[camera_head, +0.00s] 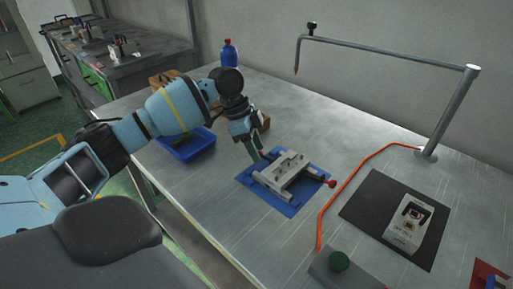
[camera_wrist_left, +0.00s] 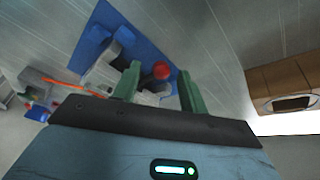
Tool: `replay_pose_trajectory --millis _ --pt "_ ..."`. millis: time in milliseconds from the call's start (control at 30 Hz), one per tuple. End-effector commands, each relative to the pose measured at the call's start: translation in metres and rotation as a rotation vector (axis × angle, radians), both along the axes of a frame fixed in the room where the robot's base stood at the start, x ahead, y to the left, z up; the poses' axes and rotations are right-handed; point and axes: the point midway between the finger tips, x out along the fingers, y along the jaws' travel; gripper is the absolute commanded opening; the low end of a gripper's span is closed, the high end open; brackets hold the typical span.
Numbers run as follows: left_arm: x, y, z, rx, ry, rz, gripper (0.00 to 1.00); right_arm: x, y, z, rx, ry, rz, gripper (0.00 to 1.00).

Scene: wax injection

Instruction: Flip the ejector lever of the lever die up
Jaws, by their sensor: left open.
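The lever die (camera_head: 290,168) is a grey metal block lying on a blue mat (camera_head: 281,205) on the steel table. A rod with a red knob (camera_head: 331,183) sticks out low at its right end. My left gripper (camera_head: 256,155) points down at the die's far left end, with a small red spot beside its fingers. In the left wrist view the green fingers (camera_wrist_left: 158,84) are apart, and a red ball knob (camera_wrist_left: 161,70) shows between or just beyond their tips. I cannot tell whether they touch it. The die (camera_wrist_left: 106,72) is partly hidden there. My right gripper is not in view.
A blue tray (camera_head: 188,149) and a blue bottle (camera_head: 229,54) stand left and behind. A bent metal post (camera_head: 447,115) with an orange hose (camera_head: 337,192) and a dark mat (camera_head: 362,214) with a light device (camera_head: 410,226) are on the right.

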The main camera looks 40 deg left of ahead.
Motion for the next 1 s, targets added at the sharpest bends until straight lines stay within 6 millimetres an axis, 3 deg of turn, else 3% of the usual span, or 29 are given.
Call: replay_pose_trajectory --millis 333,667,1000 --pt "0.0006 -0.0017 -0.0042 0.000 0.000 0.000 0.43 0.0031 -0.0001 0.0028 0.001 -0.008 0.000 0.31" --pt "0.0005 -0.0016 -0.0041 0.000 0.000 0.000 0.00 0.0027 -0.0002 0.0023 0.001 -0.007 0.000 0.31" --pt "0.0006 -0.0022 -0.0012 0.012 -0.003 0.000 0.00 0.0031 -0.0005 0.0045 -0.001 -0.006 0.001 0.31"
